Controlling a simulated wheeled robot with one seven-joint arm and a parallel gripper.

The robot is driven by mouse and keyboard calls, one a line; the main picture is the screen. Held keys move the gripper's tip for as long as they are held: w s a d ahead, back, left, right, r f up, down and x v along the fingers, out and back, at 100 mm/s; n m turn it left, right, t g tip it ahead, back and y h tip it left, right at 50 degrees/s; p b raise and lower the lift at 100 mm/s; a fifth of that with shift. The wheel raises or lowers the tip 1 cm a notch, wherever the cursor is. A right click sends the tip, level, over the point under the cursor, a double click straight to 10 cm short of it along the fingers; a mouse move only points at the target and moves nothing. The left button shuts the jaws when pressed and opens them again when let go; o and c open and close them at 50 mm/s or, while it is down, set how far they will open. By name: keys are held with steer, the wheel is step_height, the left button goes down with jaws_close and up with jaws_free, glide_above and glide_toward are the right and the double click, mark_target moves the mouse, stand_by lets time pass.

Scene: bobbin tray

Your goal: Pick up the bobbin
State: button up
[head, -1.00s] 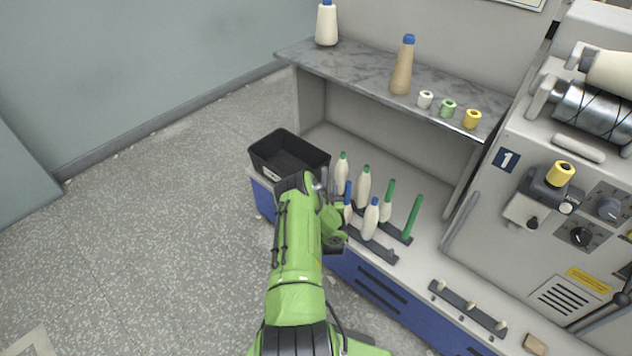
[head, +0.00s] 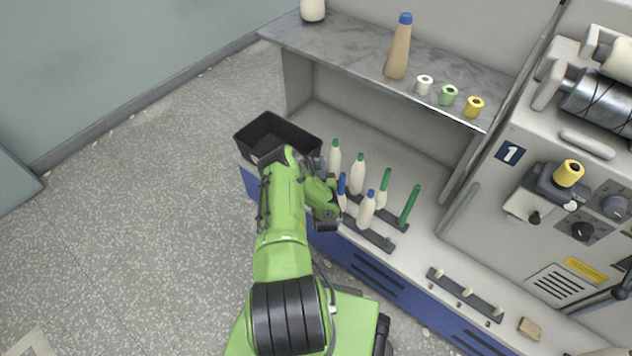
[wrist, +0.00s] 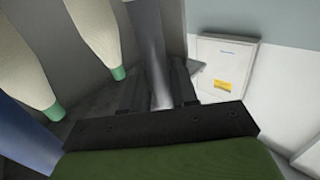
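My gripper (wrist: 158,88) is at the front row of bobbins, at its left end in the head view (head: 332,208). In the wrist view its two dark fingers stand apart, with a blue-grey tube (wrist: 148,35) between them. This looks like the blue-topped bobbin (head: 342,186), partly hidden by my gripper in the head view. I see no clear grip on it. Another white bobbin with a blue tip (head: 366,212) stands just right of it. Behind are white bobbins with green tips (head: 335,160) (head: 358,176), one with a longer green top (head: 384,192), and a bare green tube (head: 409,206).
A black bin (head: 300,134) stands left of the bobbins. A shelf (head: 345,44) with a tan cone (head: 398,50) and small spools (head: 447,95) overhangs behind. A rail with short pegs (head: 466,293) is at front right, by the machine (head: 520,185).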

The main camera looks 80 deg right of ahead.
jaws_close()
steer(key=shift+r, duration=0.1)
